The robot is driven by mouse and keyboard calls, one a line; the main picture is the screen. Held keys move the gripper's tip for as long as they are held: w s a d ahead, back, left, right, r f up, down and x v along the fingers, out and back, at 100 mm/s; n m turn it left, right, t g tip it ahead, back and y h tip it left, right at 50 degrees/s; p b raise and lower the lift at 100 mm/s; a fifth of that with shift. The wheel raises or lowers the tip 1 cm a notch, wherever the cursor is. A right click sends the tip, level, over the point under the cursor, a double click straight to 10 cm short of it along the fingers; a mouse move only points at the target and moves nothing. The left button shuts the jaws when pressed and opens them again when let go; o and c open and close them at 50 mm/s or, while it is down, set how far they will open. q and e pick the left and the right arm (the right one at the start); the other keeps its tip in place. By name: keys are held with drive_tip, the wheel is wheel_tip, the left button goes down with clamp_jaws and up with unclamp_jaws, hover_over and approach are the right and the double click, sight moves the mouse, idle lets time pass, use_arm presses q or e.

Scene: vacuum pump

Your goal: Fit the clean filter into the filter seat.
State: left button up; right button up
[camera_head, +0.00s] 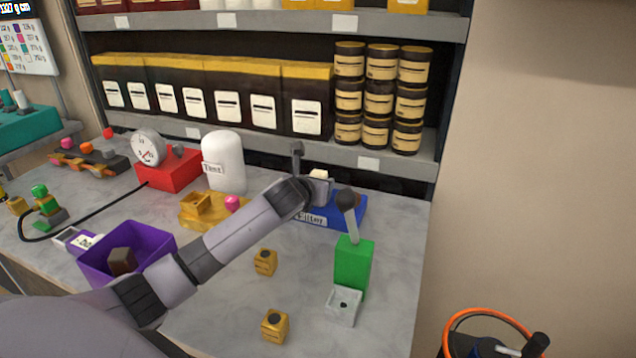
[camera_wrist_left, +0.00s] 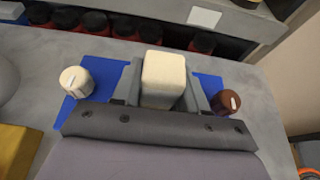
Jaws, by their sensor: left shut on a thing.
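My left gripper (camera_head: 320,182) is at the blue mat (camera_head: 346,213) marked "Filter", at the back right of the bench. It is shut on a cream block, the clean filter (camera_wrist_left: 164,78), which sits between its two fingers in the left wrist view. Its top also shows in the head view (camera_head: 320,173). I cannot tell whether the filter still touches the mat. I cannot tell for sure which part is the filter seat. A dark brown block (camera_head: 122,261) lies in the purple bin (camera_head: 160,240). My right gripper is not in view.
A green block (camera_head: 354,262) with a ball-topped lever and a pale square box (camera_head: 343,306) stand at the right. Two brass cubes (camera_head: 265,262) (camera_head: 275,325) lie in front. A white tank (camera_head: 223,160) and a red gauge base (camera_head: 172,168) stand behind my forearm.

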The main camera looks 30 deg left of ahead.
use_arm(q)
drive_tip(key=shift+f, duration=0.25)
drive_tip(key=o, duration=1.1)
drive_tip(key=shift+s+f, duration=0.1)
drive_tip(key=shift+f, duration=0.15)
drive_tip(key=shift+s+r, duration=0.1)
drive_tip(key=shift+r, duration=0.3)
drive_tip(key=shift+s+r, duration=0.15)
drive_tip(key=shift+s, duration=0.2)
drive_tip(key=v, duration=1.1)
drive_tip(key=shift+w+d+r+p, duration=0.1)
drive_tip(key=shift+d+r+p, duration=0.05)
drive_tip(key=shift+r+p, duration=0.2)
drive_tip(key=shift+f, duration=0.1)
